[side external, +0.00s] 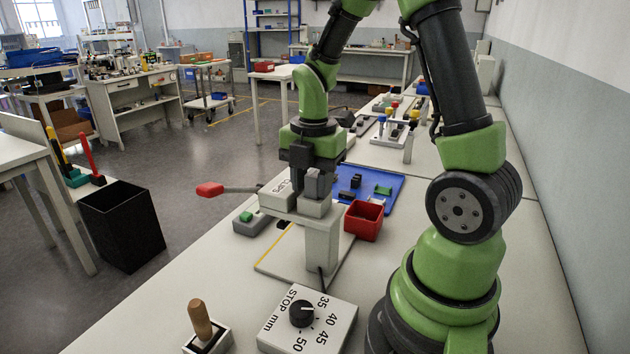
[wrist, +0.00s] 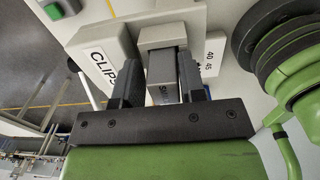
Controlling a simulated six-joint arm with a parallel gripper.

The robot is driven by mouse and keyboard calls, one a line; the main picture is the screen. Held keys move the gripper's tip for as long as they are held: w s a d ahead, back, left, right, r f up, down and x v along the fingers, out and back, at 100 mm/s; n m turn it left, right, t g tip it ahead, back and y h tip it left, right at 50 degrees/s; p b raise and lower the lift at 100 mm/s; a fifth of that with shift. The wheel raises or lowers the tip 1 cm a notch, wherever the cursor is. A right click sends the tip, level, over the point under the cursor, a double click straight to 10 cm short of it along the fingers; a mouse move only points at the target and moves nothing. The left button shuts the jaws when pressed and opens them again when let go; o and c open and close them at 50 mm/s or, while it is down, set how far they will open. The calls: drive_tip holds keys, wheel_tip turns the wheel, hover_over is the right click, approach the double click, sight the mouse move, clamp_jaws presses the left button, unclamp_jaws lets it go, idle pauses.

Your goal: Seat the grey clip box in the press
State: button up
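A small grey box (wrist: 161,76), which I take to be the clip box, lies between the two dark fingers of my gripper (wrist: 162,88) in the wrist view. The fingers appear to touch its sides. In the side view my gripper (side external: 312,160) points down over the pale press (side external: 322,246), and a grey block (side external: 318,184) shows at its fingers, just above the press's pale top block (side external: 315,206). I cannot tell whether the box touches the press. The press's lever ends in a red handle (side external: 210,189) at the left.
A box labelled CLIPS (wrist: 100,58) stands close beside the fingers. A red bin (side external: 363,221) and a blue mat (side external: 388,183) lie to the right of the press. A STOP mm dial box (side external: 308,322) and a wooden-handled tool (side external: 200,320) stand in front.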

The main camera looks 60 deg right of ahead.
sight(315, 173)
drive_tip(key=shift+o, duration=0.8)
drive_tip(key=shift+s+f, duration=0.35)
drive_tip(key=shift+f, duration=0.1)
drive_tip(key=shift+r, duration=0.15)
wheel_tip(315, 173, up, 13)
drive_tip(key=s+a+r+m+t+y, duration=0.1)
drive_tip(key=s+a+m+t, duration=0.2)
drive_tip(key=a+m, duration=0.3)
drive_tip(key=s+a+r+m+t+y, duration=0.1)
drive_tip(key=s+a+m+t, duration=0.2)
drive_tip(key=m, duration=1.3)
drive_tip(key=s+a, duration=0.2)
drive_tip(key=a, duration=0.1)
drive_tip(key=shift+t, duration=0.4)
drive_tip(key=shift+o, duration=0.4)
drive_tip(key=shift+a, duration=0.1)
